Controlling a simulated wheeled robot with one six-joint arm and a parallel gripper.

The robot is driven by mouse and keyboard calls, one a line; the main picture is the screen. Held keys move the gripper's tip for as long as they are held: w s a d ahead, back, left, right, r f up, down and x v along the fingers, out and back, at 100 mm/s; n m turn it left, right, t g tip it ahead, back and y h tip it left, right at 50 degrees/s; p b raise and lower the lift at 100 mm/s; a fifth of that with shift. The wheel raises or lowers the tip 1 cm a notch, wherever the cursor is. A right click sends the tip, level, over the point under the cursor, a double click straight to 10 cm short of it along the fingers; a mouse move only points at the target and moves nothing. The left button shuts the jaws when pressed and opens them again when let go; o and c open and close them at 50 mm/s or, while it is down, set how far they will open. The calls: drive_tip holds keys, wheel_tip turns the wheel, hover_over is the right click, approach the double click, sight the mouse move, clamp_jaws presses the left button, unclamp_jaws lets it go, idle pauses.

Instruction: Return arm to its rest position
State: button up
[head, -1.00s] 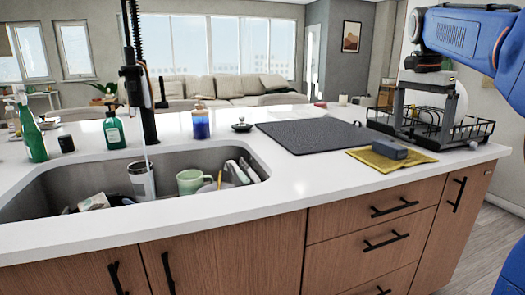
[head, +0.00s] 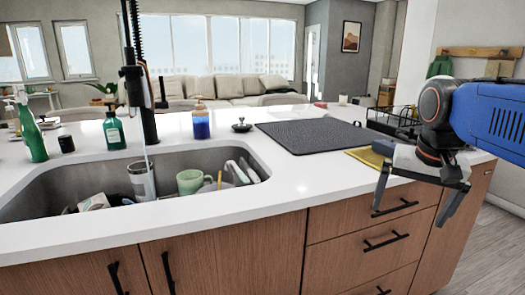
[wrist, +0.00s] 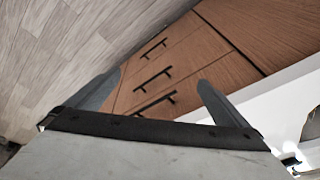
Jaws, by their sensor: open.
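My gripper (head: 412,210) hangs at the right in the head view, in front of the counter's drawers and below the countertop's right end. Its two dark fingers are spread wide with nothing between them. My blue arm reaches in from the right edge. In the wrist view my gripper (wrist: 155,90) shows both fingers apart, with drawer fronts and wood floor beyond them.
The white counter (head: 290,185) holds a sink (head: 60,180) with dishes, a black mat (head: 310,134), and a yellow cloth (head: 366,157). A dish rack (head: 385,117) is partly hidden behind my arm. Floor (head: 475,235) is open at the right.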

drive_tip(key=s+a+f+n, duration=0.2)
drive_tip(key=s+f, duration=0.4)
drive_tip(key=f, duration=0.2)
drive_tip(key=s+a+f+n+t, duration=0.1)
drive_tip(key=s+a+f+n, duration=0.1)
drive_tip(key=s+f, duration=0.4)
wheel_tip(320, 180, down, 2)
drive_tip(key=shift+f+n+t+y, duration=0.1)
drive_tip(key=shift+n+t+y, duration=0.25)
drive_tip(key=shift+n, duration=0.35)
